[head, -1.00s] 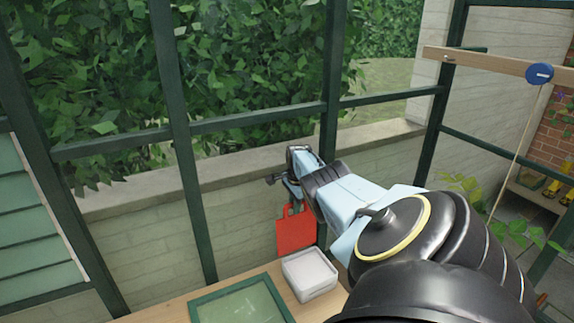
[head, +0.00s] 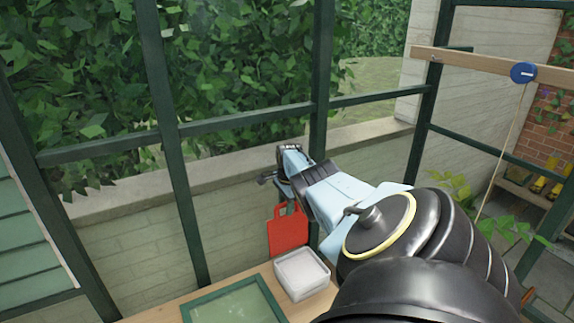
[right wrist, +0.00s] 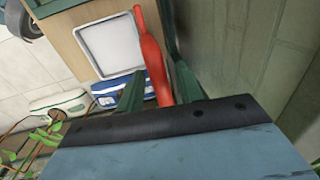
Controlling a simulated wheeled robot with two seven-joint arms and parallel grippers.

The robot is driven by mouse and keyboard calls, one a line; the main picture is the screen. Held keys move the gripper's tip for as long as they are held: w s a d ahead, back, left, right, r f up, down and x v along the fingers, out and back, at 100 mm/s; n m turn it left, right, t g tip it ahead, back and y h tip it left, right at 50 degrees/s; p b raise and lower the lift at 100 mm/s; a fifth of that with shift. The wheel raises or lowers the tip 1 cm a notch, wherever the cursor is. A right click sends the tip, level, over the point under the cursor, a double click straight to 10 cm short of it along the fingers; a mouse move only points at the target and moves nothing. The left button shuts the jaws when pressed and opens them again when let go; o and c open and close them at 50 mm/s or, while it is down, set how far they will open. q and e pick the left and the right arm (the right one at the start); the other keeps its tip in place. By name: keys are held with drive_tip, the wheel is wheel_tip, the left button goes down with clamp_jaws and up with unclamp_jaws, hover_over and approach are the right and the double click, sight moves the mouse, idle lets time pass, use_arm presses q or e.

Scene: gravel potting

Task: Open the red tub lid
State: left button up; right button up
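My right gripper (head: 284,188) is shut on the red lid (head: 287,238). The lid is a flat red panel with a handle loop on top, and it hangs upright below the gripper. In the right wrist view the lid (right wrist: 153,55) shows edge-on between the two green fingers (right wrist: 160,92). A pale grey-white square tub (head: 302,290) stands on the bench, below and right of the lid and apart from it. Its top also shows in the right wrist view (right wrist: 110,47). My left gripper is not in view.
A green-framed pane (head: 235,305) lies on the wooden bench, left of the tub. Green window bars (head: 322,80) stand close behind my arm. The right wrist view shows a blue-and-white box (right wrist: 118,90) and a green-and-white case (right wrist: 58,103) below the bench.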

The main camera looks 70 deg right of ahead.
drive_tip(key=r+p, duration=0.1)
drive_tip(key=r, duration=0.1)
drive_tip(key=r+p, duration=0.4)
drive_tip(key=shift+s+a+r, duration=0.2)
drive_tip(key=shift+s, duration=0.05)
wheel_tip(320, 180, up, 7)
drive_tip(key=p, duration=0.2)
drive_tip(key=shift+s+a+f, duration=0.2)
drive_tip(key=shift+s+a, duration=0.05)
drive_tip(key=shift+s, duration=0.1)
